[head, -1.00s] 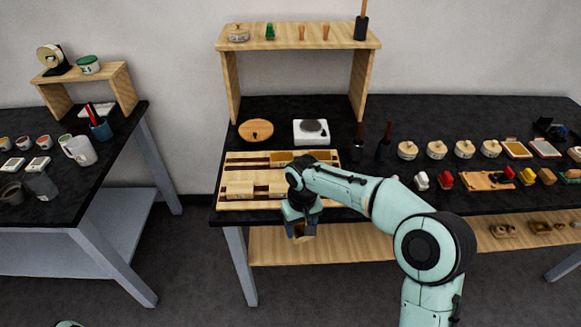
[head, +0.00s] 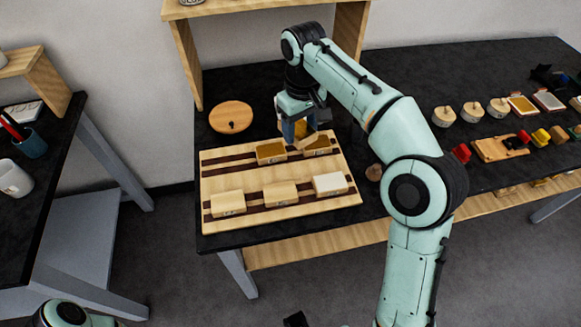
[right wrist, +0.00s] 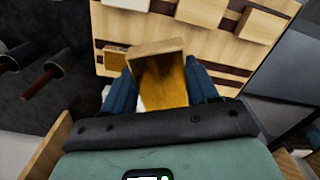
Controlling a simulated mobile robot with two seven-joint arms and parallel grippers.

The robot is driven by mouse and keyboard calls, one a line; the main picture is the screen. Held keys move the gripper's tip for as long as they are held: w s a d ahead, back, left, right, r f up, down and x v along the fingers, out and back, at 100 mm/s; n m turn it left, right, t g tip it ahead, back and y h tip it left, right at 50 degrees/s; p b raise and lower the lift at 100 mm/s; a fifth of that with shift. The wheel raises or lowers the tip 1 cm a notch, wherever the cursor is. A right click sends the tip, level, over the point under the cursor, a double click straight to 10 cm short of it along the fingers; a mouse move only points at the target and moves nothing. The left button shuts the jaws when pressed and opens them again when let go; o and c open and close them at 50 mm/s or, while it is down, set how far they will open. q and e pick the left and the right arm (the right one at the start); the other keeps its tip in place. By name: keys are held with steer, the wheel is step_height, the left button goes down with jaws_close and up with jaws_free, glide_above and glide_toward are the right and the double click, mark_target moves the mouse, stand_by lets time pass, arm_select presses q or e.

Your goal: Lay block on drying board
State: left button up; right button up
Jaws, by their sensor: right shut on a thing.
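My right gripper (head: 301,138) is shut on a wooden block with a golden face, held tilted above the back right of the drying board. The held block (right wrist: 158,80) shows between the two blue fingers in the right wrist view. The drying board (head: 215,170) is pale wood with dark strips. Its back row holds two golden-topped blocks (head: 271,152) (head: 318,146). Its front row holds two plain blocks (head: 228,203) (head: 280,194) and a white-topped block (head: 330,183).
A round wooden lid (head: 231,117) lies behind the board. A wooden shelf (head: 185,60) stands at the back. Lidded pots (head: 471,112) and small tools are at the right. A second table (head: 60,140) stands at the left across a gap.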

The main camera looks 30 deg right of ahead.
mark_target(301, 129)
step_height(301, 129, down, 10)
steer(key=shift+f+b, duration=0.1)
steer(key=shift+b, duration=1.05)
arm_select(q)
steer(key=shift+s+f+b, duration=0.2)
steer(key=shift+f+b, duration=0.05)
steer(key=shift+f, duration=0.7)
steer(key=shift+s+f+b, duration=0.2)
steer(key=shift+f, duration=0.7)
arm_select(e)
steer(key=shift+f, duration=2.45)
steer(key=shift+f, duration=0.2)
steer(key=o, duration=1.1)
steer(key=shift+c, duration=0.2)
steer(key=shift+r, duration=0.1)
step_height(301, 129, up, 12)
steer(key=p, duration=0.2)
steer(key=shift+r+p, duration=0.1)
steer(key=shift+p, duration=0.3)
arm_select(q)
steer(key=r, duration=0.2)
steer(key=shift+w+r, duration=0.3)
